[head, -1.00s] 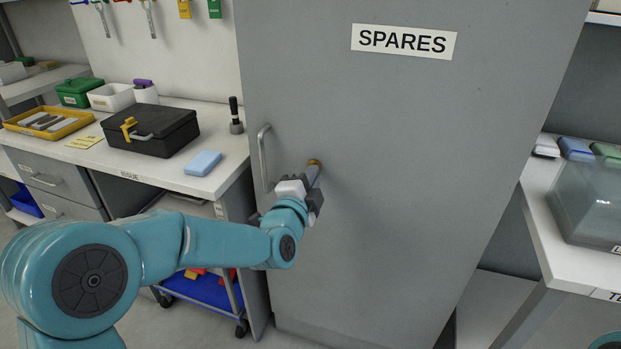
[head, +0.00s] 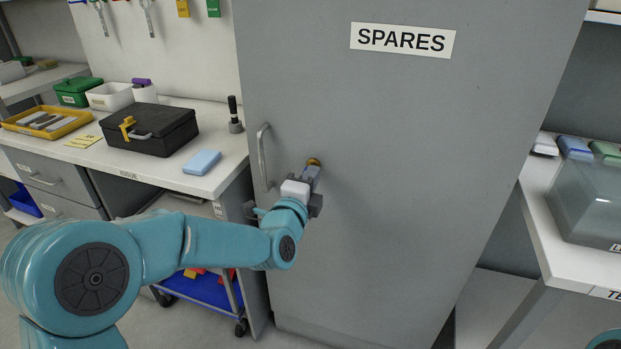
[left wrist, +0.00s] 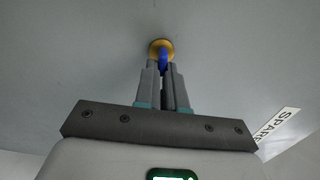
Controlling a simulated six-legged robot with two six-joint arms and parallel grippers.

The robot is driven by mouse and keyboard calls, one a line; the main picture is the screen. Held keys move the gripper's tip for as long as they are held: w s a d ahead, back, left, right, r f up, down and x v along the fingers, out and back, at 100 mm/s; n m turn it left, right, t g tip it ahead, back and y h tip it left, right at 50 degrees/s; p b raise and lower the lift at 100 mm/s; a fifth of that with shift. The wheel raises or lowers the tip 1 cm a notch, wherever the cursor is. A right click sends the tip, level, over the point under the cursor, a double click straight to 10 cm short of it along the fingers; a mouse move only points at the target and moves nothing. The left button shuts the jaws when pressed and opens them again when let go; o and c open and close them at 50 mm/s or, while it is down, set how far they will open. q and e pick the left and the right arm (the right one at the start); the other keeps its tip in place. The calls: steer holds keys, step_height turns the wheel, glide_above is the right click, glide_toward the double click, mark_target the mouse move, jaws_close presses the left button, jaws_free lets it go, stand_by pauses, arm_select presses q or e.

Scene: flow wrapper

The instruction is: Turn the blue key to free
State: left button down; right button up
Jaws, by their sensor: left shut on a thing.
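The blue key (left wrist: 163,62) sits in a round brass lock (left wrist: 160,48) on the grey SPARES cabinet door, seen in the left wrist view. The brass lock also shows in the head view (head: 314,162), right of the door handle. My left gripper (left wrist: 165,72) is shut on the key, its two grey fingers on either side of it. In the head view my left gripper (head: 311,173) reaches up to the lock and hides most of the key. I cannot read any lock marking. My right gripper is not in view.
The grey cabinet door (head: 400,190) has a vertical bar handle (head: 263,158) just left of my gripper. A white bench (head: 225,175) with a black case (head: 150,130) stands to the left. A clear-lidded box (head: 590,200) stands on the right-hand table.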

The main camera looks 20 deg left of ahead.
arm_select(q)
steer(key=c, duration=1.2)
jaws_free()
steer(key=s, duration=1.1)
steer(key=s+b, duration=0.1)
steer(key=s, duration=0.4)
steer(key=shift+s+a, duration=0.2)
steer(key=shift+a, duration=0.1)
